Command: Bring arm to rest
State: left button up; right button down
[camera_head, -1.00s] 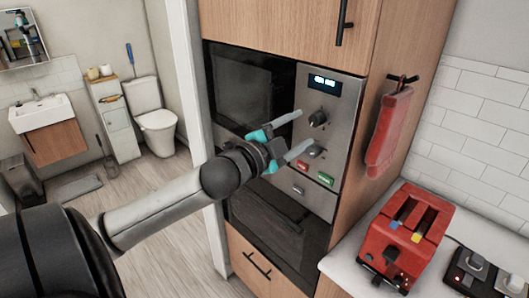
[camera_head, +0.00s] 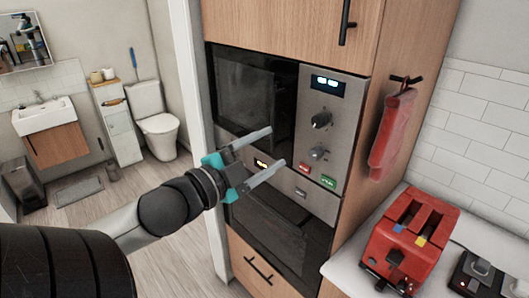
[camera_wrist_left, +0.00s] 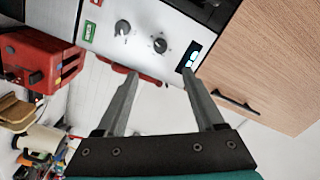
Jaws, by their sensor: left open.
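My left gripper (camera_head: 268,152) is open and empty in the head view. Its two grey fingers point right, in front of the built-in oven and its control panel (camera_head: 318,150). In the left wrist view the gripper's fingers (camera_wrist_left: 160,82) are spread apart with nothing between them, and the panel with its two knobs (camera_wrist_left: 140,34) shows beyond them. The fingers look clear of the panel, though the exact gap is hard to tell. My right gripper is not seen.
A red toaster (camera_head: 413,240) stands on the white counter (camera_head: 345,268) at right. A red cloth (camera_head: 392,135) hangs from a hook on the cabinet side. The upper cabinet door has a black handle (camera_head: 347,22). A toilet (camera_head: 155,122) and sink (camera_head: 44,115) are in the room at left.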

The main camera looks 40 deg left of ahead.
pick_arm(q)
jog(key=shift+s, duration=0.25)
dwell(0.4)
